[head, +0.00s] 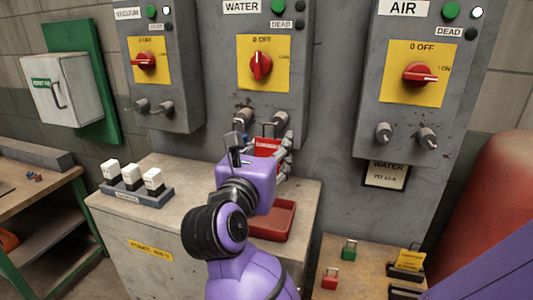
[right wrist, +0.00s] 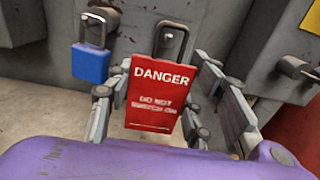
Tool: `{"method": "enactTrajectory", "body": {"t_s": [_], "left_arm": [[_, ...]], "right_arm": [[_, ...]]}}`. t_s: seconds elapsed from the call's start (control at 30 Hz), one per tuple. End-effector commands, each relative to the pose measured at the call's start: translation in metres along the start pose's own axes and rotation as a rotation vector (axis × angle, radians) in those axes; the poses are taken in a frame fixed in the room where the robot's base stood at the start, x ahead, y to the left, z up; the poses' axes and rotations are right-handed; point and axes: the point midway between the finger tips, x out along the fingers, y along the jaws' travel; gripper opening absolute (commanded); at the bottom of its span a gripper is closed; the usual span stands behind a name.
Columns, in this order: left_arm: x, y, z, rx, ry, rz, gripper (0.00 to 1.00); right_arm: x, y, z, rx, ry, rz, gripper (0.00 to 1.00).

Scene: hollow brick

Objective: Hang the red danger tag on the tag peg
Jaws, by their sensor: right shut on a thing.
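The red danger tag (right wrist: 160,98) faces the camera in the right wrist view, with white DANGER lettering and a grey loop at its top. In the head view the tag (head: 267,147) is just below the right peg (head: 280,119) of the WATER box. My right gripper (head: 265,147) is shut on the tag, with fingers at its two sides. Whether the loop is around the peg or only in front of it, I cannot tell. A blue padlock (right wrist: 91,63) hangs by its shackle to the left of the tag. My left gripper is not in view.
The WATER box (head: 295,75) has a red switch knob (head: 261,65). The VACUUM box (head: 160,100) and AIR box (head: 372,125) flank it. Below, a cabinet top holds a red tray (head: 285,222) and a rack of white blocks (head: 133,191).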

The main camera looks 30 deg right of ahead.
Motion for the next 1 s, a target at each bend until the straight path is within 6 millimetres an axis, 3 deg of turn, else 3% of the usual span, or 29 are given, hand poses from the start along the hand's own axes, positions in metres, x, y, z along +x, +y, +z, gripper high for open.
{"method": "enactTrajectory", "body": {"t_s": [0.5,1.0], "left_arm": [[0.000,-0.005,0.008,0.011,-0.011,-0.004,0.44],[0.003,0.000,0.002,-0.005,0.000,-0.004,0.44]], "right_arm": [[0.031,0.000,-0.003,-0.001,0.000,-0.001,0.27],[0.043,0.000,-0.010,0.000,0.000,0.000,0.27]]}}
